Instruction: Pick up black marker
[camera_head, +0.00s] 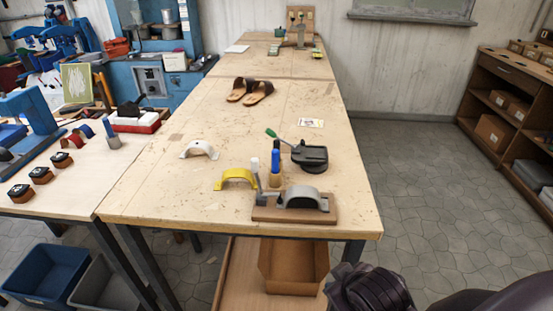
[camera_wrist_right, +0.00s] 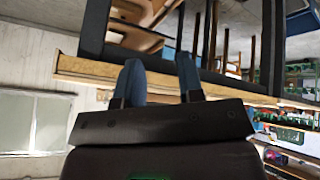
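I cannot make out a black marker for sure in either view. On the near part of the long wooden table (camera_head: 200,165), a slim blue upright item (camera_head: 275,158) and a white-topped upright item (camera_head: 255,166) stand close together behind a grey arched piece on a brown board (camera_head: 328,211). My right gripper (camera_wrist_right: 158,78) is open, with its two fingers apart and nothing between them. It is away from the tabletop items. My dark right arm shows at the bottom right of the head view. My left gripper is not in view.
A black round tool with a green handle (camera_head: 310,156), a yellow arch (camera_head: 236,178) and a white arch (camera_head: 200,148) lie on the table. Brown sandals (camera_head: 250,90) lie farther back. A cardboard box (camera_head: 292,262) is under the table. The floor to the right is clear.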

